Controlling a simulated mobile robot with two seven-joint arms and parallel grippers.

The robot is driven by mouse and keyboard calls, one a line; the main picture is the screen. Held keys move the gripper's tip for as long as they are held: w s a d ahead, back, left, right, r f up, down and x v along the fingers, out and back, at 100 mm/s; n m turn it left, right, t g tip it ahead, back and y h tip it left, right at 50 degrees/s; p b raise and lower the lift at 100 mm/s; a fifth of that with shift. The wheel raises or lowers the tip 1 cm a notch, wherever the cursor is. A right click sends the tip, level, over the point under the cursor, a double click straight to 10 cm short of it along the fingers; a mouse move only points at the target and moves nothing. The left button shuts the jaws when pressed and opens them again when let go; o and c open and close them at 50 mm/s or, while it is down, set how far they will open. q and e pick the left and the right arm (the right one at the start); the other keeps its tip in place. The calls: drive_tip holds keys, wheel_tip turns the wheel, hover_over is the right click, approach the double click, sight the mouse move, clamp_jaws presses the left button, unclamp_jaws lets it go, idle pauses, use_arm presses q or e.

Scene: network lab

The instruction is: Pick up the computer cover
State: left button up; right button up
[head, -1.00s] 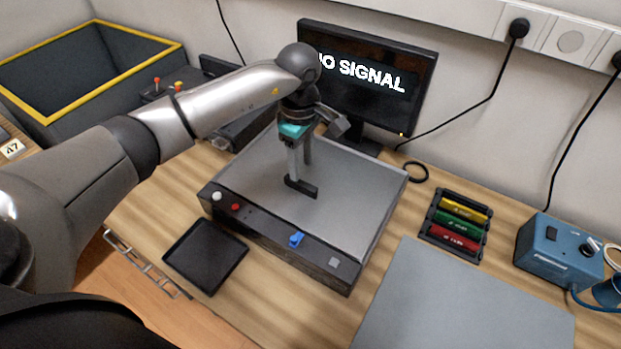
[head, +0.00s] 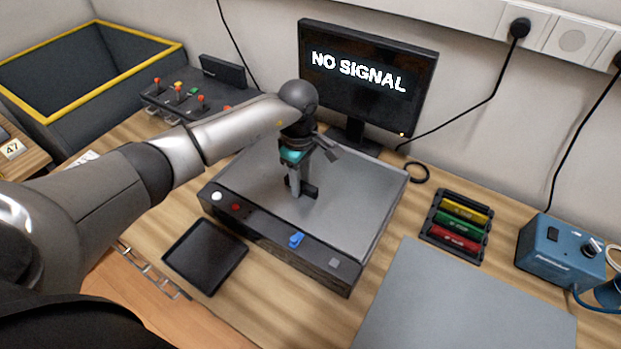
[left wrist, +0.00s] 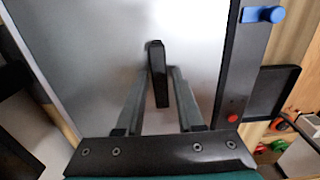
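The computer cover (head: 345,200) is the flat grey metal top panel of the computer case on the bench. A black bar handle (head: 311,190) stands up from its middle. My left gripper (head: 300,190) points down over the cover, with its fingers at the handle. In the left wrist view the handle (left wrist: 158,80) lies between the two fingers (left wrist: 160,72), which are apart with small gaps on either side of it. The cover lies flat on the case. My right gripper is not in view.
The case's front strip carries a blue latch (head: 296,240) and buttons. A black tray (head: 205,256) lies in front. A monitor (head: 367,75) stands behind. A rack of coloured modules (head: 456,226), a grey mat (head: 465,305) and a blue soldering station (head: 560,248) are to the right.

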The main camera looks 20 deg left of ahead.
use_arm(q)
clamp_jaws()
idle(1.1)
